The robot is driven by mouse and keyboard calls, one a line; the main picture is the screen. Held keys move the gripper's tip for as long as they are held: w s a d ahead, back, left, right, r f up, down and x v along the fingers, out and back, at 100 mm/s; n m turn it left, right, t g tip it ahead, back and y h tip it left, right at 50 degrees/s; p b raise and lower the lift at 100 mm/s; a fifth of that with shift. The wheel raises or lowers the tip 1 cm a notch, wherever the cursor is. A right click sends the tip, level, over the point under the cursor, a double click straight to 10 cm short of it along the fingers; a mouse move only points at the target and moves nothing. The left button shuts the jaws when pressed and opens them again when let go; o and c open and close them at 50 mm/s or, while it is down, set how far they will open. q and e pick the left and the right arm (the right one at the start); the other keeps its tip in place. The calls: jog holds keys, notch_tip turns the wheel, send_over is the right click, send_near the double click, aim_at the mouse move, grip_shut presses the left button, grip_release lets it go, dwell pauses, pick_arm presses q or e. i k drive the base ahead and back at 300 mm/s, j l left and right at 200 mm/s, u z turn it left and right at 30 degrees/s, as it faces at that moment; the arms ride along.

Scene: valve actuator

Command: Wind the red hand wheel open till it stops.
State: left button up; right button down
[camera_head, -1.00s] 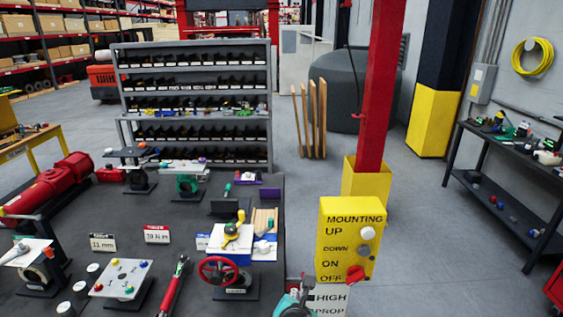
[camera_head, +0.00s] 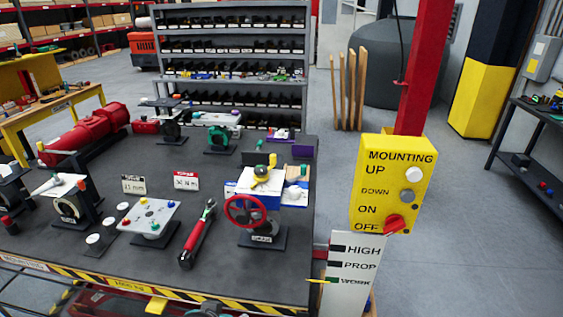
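The red hand wheel (camera_head: 245,211) is mounted on the front of a valve actuator near the front right of the dark bench. It has a thin red rim with spokes and stands upright, facing me. No gripper can be made out, and nothing touches the wheel.
A yellow MOUNTING control box (camera_head: 392,184) and a white HIGH/PROP/WORK panel (camera_head: 355,272) stand right of the bench. A red-handled wrench (camera_head: 198,233) lies left of the wheel. A striped edge (camera_head: 160,290) borders the front. A teal and dark item at the bottom edge is unclear.

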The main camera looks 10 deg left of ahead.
aim_at(243, 217)
jog(key=i+l+u, duration=0.1)
jog(key=l+u, duration=0.55)
jog(key=u, duration=0.15)
jog(key=l+u, duration=0.4)
jog(key=i+j, duration=0.05)
